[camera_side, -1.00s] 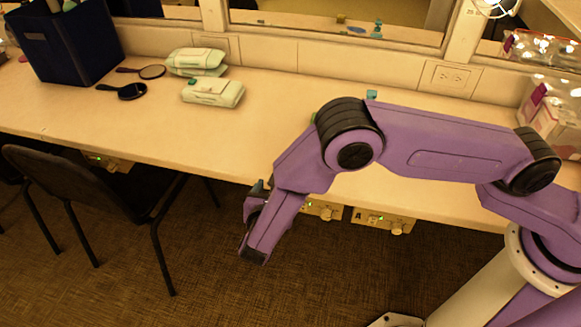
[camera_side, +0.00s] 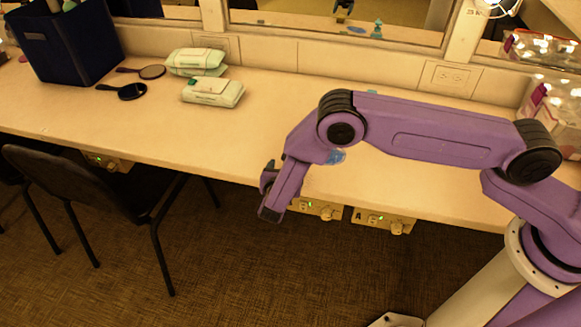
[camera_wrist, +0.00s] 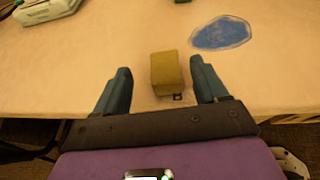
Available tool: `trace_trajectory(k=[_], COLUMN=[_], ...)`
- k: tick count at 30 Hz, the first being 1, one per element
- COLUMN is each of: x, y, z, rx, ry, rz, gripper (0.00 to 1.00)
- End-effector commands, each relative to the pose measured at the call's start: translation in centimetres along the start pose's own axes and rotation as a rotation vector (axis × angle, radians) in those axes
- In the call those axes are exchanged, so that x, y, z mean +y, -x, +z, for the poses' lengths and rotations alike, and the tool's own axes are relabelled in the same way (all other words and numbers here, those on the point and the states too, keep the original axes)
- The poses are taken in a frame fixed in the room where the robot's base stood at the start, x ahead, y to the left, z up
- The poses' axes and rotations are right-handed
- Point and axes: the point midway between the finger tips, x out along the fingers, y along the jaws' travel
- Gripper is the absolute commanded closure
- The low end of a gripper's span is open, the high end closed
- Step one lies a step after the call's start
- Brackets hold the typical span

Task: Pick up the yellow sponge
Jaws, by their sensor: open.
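The yellow sponge (camera_wrist: 165,72) is a small upright-looking block near the table's front edge in the wrist view. In the side view my arm hides it. My gripper (camera_wrist: 160,70) is open, with one dark teal finger to the left of the sponge and one to the right. Gaps show between the fingers and the sponge, so it is not gripped. In the side view my gripper (camera_side: 269,180) is at the table's front edge, its fingers mostly hidden.
A blue oval patch (camera_wrist: 221,33) lies right of the sponge. Wipes packs (camera_side: 213,92) and two hand mirrors (camera_side: 131,91) lie farther left, near a dark blue bin (camera_side: 66,45). A black chair (camera_side: 100,190) stands in front. A wall mirror (camera_side: 310,15) runs behind the table.

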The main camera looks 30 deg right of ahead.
Motion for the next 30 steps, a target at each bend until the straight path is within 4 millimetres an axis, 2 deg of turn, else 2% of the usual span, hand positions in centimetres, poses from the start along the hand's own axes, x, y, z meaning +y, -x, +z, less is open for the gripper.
trace_trajectory(k=[5, 9, 16, 17, 21, 22, 30], x=[-0.7, -0.6, -0.6, -0.6, -0.6, -0.6, -0.6], y=[-2.5, -4.1, -4.3, -4.3, -4.3, -4.3, -4.3], z=[-0.9, -0.8, -0.8, -0.8, -0.8, -0.8, -0.7], rx=[0.001, 0.001, 0.001, 0.001, 0.001, 0.001, 0.001], ry=[0.000, -0.002, -0.001, -0.001, -0.001, -0.001, -0.001], rz=[-0.004, -0.002, -0.001, -0.001, -0.002, -0.002, -0.001], gripper=[0.28, 0.28, 0.28, 0.31, 0.77, 0.82, 0.83])
